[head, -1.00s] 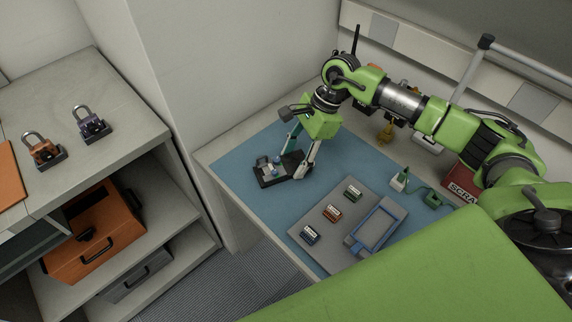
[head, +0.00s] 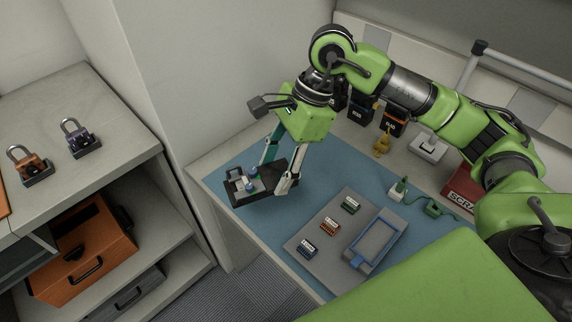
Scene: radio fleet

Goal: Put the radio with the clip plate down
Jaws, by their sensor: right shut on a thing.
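The radio (head: 258,184) is a dark, flat-lying body with a grey plate-like part and blue knobs on its upper side. It is at the left end of the blue work mat (head: 322,178), near the mat's front-left edge. My right gripper (head: 277,180) reaches down from above and is shut on the radio, its fingers on either side of the dark body. The fingers hide part of the radio. I cannot tell whether its underside touches the mat. My left gripper is not in view.
A grey tray (head: 304,259) holds small green, orange and blue blocks and a blue frame (head: 374,241). A green plug (head: 398,188), red scrap box (head: 465,186) and yellow item (head: 382,143) stand behind. Left, a shelf unit (head: 108,128) carries two padlocks. Mat between radio and tray is clear.

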